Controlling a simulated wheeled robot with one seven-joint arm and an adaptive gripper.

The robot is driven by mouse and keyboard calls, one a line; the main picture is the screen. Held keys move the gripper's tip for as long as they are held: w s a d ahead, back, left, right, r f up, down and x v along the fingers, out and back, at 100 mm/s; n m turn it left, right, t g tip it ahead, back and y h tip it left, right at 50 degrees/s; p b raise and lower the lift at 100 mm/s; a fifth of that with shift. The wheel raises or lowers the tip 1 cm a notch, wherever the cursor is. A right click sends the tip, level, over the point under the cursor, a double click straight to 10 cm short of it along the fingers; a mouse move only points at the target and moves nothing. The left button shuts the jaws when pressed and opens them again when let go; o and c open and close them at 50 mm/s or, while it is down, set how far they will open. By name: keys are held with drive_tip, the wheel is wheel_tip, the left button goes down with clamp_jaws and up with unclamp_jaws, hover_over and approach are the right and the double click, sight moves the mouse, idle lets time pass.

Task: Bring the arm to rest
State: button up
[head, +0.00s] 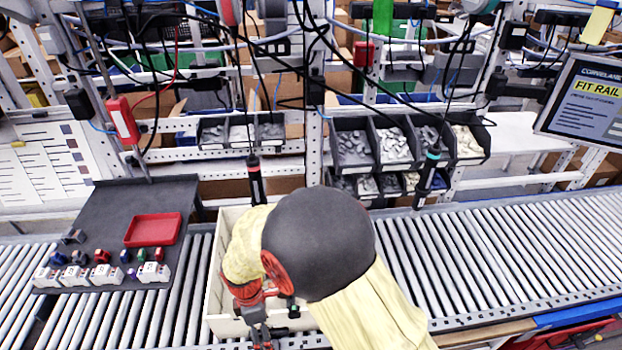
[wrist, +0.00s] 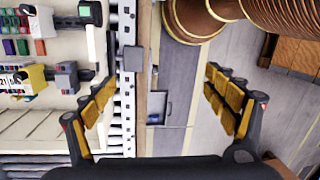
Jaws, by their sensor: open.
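My arm, in a yellow sleeve with a large dark round joint, reaches over the front of the roller conveyor in the head view. My gripper (head: 262,335) is low in that view, in front of the cream crate (head: 214,290), partly hidden by my arm. In the wrist view my gripper (wrist: 160,98) has its two yellow-padded fingers spread wide apart, with nothing between them. Behind the gap show the conveyor's edge and the floor.
Two screwdrivers (head: 256,180) (head: 431,168) hang on cables above the roller conveyor (head: 500,245). A dark board (head: 105,225) with a red tray (head: 153,230) and several small parts lies at left. Grey parts bins (head: 352,145) stand behind. The conveyor's right side is clear.

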drive_tip(key=s+d+r+m+t+y+b, duration=0.15)
drive_tip(key=d+r+m+b, duration=0.55)
drive_tip(key=d+r+m, duration=0.7)
drive_tip(key=s+d+r+m+t+b, duration=0.1)
drive_tip(key=s+d+m+t+b, duration=0.1)
drive_tip(key=d+b, duration=0.3)
drive_tip(key=s+d+r+m+t+b, duration=0.1)
drive_tip(key=s+d+m+t+b, duration=0.2)
drive_tip(key=d, duration=0.9)
drive_tip(key=shift+s+d+r+m+b, duration=0.2)
drive_tip(key=shift+s+d+m+b, duration=0.15)
drive_tip(key=shift+s+m+b, duration=0.6)
